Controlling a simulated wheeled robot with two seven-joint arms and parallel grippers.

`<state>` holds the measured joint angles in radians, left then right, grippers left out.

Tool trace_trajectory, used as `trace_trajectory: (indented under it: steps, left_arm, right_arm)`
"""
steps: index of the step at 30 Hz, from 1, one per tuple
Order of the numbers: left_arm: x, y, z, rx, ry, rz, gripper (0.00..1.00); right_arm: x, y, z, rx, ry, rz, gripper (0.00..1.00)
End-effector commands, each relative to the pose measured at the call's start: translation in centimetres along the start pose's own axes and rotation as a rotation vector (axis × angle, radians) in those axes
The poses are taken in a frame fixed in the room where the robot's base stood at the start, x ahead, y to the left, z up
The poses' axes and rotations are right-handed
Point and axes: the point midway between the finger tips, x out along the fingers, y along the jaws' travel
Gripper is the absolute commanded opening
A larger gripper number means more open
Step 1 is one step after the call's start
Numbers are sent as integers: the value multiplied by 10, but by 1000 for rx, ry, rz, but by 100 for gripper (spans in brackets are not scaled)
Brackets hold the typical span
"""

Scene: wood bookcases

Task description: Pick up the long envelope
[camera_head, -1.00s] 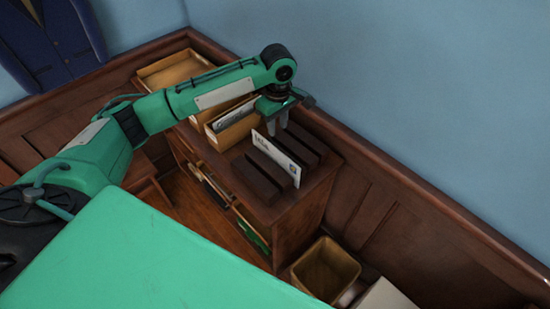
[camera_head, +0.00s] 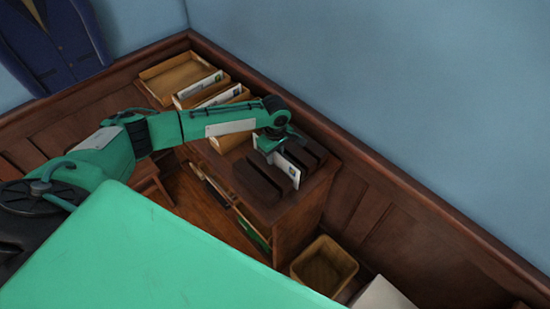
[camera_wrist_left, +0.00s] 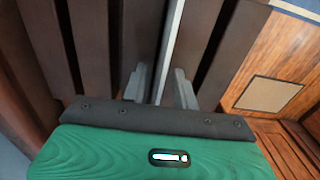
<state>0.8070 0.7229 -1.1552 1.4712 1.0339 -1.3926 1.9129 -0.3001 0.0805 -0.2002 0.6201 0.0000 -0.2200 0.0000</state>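The long envelope (camera_head: 288,169) is white and stands on edge in a dark wooden slotted rack (camera_head: 255,182) on top of a cabinet. In the left wrist view the envelope (camera_wrist_left: 168,50) shows as a thin pale edge between dark slats. My left gripper (camera_wrist_left: 160,84) is open and points down into the rack, with one finger on each side of the envelope. A gap shows beside the fingers, so they do not appear closed on it. In the head view my left gripper (camera_head: 278,150) hides part of the envelope, and its fingertips are hard to see. My right gripper is not in view.
Wooden trays (camera_head: 172,75), some holding papers, sit behind the rack on the cabinet (camera_head: 300,225). A wooden bin (camera_head: 325,265) stands on the floor at the cabinet's right. Panelled walls border the corner.

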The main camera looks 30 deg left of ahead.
Motion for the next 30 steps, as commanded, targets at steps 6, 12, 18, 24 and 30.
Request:
trace_trajectory:
  steps: [6, 12, 18, 24, 30]
  left_arm:
    - [8, 0, 0, 0, 0, 1, 29]
    - [7, 0, 0, 0, 0, 1, 9]
    - [7, 0, 0, 0, 0, 1, 0]
    - [7, 0, 0, 0, 0, 1, 0]
    - [-2, 0, 0, 0, 0, 2, 0]
  right_arm:
    - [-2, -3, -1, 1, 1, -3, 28]
    - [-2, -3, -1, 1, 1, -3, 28]
    - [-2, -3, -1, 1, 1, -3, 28]
    - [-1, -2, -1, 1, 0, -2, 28]
    - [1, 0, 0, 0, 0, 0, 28]
